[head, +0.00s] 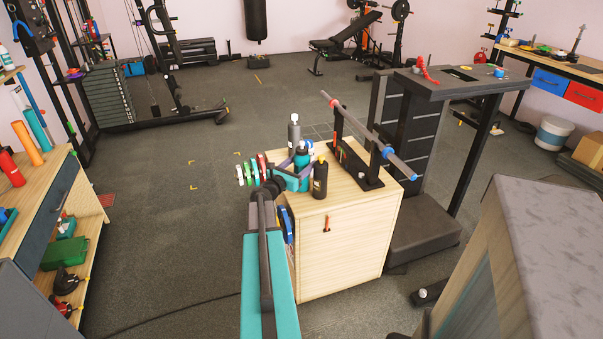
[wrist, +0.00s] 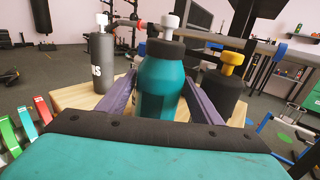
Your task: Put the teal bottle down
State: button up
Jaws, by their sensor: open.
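The teal bottle (wrist: 163,88), with a dark cap and a pale knob on top, stands upright at the middle of the wrist view. It also shows in the head view (head: 302,158), partly hidden, over the top of the light wooden cabinet (head: 345,204). My gripper (wrist: 161,80) is open, with one purple finger on each side of the bottle. I cannot tell whether either finger touches it. The bottle's base is hidden behind my gripper's body, so its contact with the cabinet top does not show.
A grey bottle (wrist: 102,58) stands left of the teal one and a dark bottle with a yellow cap (wrist: 220,92) stands right. Coloured weight plates (head: 250,173) are at the cabinet's left edge. A barbell (head: 372,137) on a black stand takes up the right side.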

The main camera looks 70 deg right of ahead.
jog(key=c, duration=1)
jog(key=shift+c, duration=0.2)
jog(key=shift+r, duration=0.1)
